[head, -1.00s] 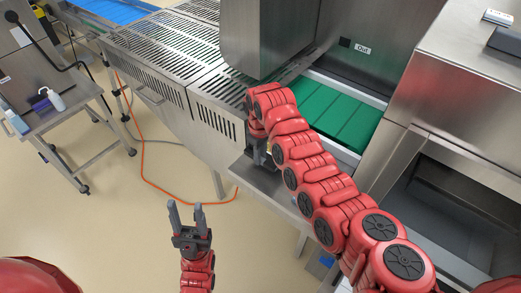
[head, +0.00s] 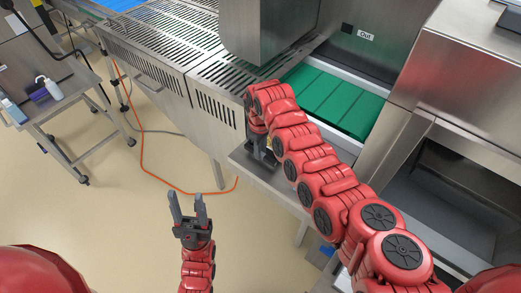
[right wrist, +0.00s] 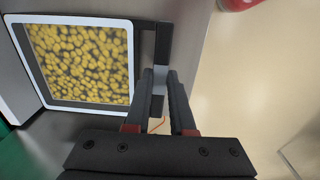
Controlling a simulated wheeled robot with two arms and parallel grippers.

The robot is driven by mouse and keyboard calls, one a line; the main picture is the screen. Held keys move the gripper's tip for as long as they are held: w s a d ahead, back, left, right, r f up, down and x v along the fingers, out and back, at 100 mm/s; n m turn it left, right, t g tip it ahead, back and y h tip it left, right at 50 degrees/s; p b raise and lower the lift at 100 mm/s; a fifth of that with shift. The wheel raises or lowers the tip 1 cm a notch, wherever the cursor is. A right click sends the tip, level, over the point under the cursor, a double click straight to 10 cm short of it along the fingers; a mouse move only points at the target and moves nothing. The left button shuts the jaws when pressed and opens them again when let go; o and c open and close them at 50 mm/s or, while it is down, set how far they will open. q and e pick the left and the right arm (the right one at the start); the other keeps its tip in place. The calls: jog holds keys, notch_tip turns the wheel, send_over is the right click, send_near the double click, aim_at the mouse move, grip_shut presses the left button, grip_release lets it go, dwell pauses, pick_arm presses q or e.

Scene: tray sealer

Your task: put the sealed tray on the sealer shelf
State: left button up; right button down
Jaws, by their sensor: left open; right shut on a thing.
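The sealed tray (right wrist: 85,19), with a white rim and many yellow pieces under its top, shows at the upper left of the right wrist view, in a dark frame with a dark handle (right wrist: 162,45) on its right side. My right gripper (right wrist: 163,85) is shut on this handle. In the head view my right gripper (head: 262,150) is above a steel shelf (head: 255,173) on the machine's front, and my arm hides most or all of the tray. I cannot tell whether the tray touches the shelf. My left gripper (head: 188,208) is open and empty over the floor.
A green belt (head: 332,100) lies behind my right arm, below an "Out" label (head: 366,36). A slotted steel table (head: 180,50) is left of it. An open steel bay (head: 440,200) is at the right. A cart (head: 70,120) with bottles stands at the left.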

jog(key=shift+d+r, duration=0.1)
jog(key=shift+d, duration=0.05)
dwell(0.5)
jog(key=c, duration=0.7)
grip_release()
jog(key=c, duration=0.3)
jog(key=shift+r, duration=0.1)
